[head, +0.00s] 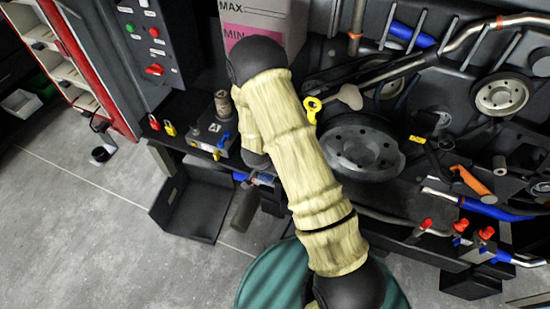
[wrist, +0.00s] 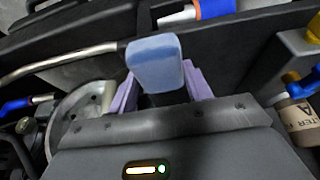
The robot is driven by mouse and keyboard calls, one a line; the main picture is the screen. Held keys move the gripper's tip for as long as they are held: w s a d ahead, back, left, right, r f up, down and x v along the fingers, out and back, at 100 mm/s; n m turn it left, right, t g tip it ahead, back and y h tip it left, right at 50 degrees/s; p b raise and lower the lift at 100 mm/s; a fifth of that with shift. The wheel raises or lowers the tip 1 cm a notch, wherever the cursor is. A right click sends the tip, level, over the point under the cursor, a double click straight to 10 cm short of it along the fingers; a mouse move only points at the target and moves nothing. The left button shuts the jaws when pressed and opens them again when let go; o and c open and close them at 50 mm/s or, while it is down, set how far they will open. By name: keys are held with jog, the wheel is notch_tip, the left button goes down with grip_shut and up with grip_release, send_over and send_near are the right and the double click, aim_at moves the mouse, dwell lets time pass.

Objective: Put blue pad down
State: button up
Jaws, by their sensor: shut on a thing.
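The blue pad (wrist: 156,68) is a light blue block with rounded corners in the middle of the wrist view. My gripper (wrist: 160,88) has purple fingers on both sides of the pad and is shut on it. The pad is held up in front of dark machinery, and I cannot tell whether it touches anything behind. In the head view my arm covers the middle, and the gripper and pad are hidden.
A dark engine bay with a large pulley (head: 360,147), pipes and an orange-handled tool (head: 472,182) fills the right. A black open tray (head: 189,205) sits low at the left. A brown bottle (wrist: 299,118) stands right in the wrist view. Grey floor (head: 75,215) is clear at left.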

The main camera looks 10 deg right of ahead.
jog(key=w+d, duration=0.2)
jog(key=w, duration=0.1)
jog(key=shift+w+d+p, duration=0.2)
jog(key=shift+d+p, duration=0.05)
jog(key=shift+p, duration=0.15)
jog(key=shift+w+d, duration=0.25)
jog(key=shift+w, duration=0.1)
jog(key=shift+w+d+r+p, duration=0.1)
jog(key=shift+w+d+p, duration=0.35)
jog(key=shift+w, duration=0.1)
jog(key=shift+s+a+f, duration=0.1)
jog(key=shift+s+f, duration=0.1)
jog(key=shift+f, duration=0.7)
jog(key=shift+w+f+p, duration=0.1)
jog(key=shift+f+p, duration=0.25)
jog(key=shift+f, duration=0.4)
jog(key=shift+f, duration=0.1)
jog(key=o, duration=0.9)
